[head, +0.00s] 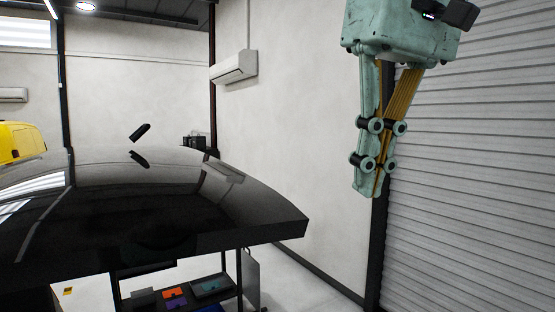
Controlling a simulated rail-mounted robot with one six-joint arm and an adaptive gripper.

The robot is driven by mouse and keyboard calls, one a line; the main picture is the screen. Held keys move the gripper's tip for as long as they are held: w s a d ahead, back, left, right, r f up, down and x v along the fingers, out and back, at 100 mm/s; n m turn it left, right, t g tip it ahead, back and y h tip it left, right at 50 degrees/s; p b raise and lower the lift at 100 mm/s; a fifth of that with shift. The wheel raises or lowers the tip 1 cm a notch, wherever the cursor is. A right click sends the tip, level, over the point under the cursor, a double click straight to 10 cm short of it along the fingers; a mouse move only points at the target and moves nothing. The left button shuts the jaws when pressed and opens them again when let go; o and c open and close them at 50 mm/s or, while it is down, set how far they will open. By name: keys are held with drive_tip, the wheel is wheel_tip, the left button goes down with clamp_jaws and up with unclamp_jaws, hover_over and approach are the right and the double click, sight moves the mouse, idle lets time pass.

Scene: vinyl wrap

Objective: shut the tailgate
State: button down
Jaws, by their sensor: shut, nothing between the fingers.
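A large glossy black car panel (160,215), which looks like the raised tailgate, spreads across the left and middle of the head view. It stands out over the floor, with its free corner at the right. My gripper (369,192) hangs at the upper right with its fingers pointing down. Its fingers are shut with nothing between them. In the picture it is to the right of the panel's corner and apart from it. The rest of the car is mostly hidden by the panel.
A dark shelf unit (236,268) with several coloured boxes stands below the panel. A ribbed roller door (470,190) fills the right side. A white wall with an air conditioner (234,67) is behind. A yellow vehicle (20,141) shows at far left. Some pale floor is clear.

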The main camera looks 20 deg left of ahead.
drive_tip(key=a+r+n+g+p, duration=0.1)
drive_tip(key=a+r+n+p, duration=0.1)
drive_tip(key=a+r+p, duration=0.4)
drive_tip(key=a+r, duration=0.5)
drive_tip(key=r, duration=0.1)
drive_tip(key=shift+s+n, duration=0.2)
drive_tip(key=shift+n, duration=0.2)
drive_tip(key=shift+f, duration=0.15)
drive_tip(key=b, duration=0.1)
hover_over(275, 201)
drive_tip(key=d, duration=0.1)
wheel_tip(275, 201, down, 10)
drive_tip(key=shift+d, duration=0.1)
drive_tip(key=shift+a+f+b, duration=0.2)
drive_tip(key=shift+f+b, duration=0.65)
drive_tip(key=shift+f, duration=0.05)
drive_tip(key=shift+a+f+b, duration=0.15)
drive_tip(key=shift+f+b, duration=0.65)
drive_tip(key=shift+f, duration=0.1)
drive_tip(key=shift+f, duration=0.15)
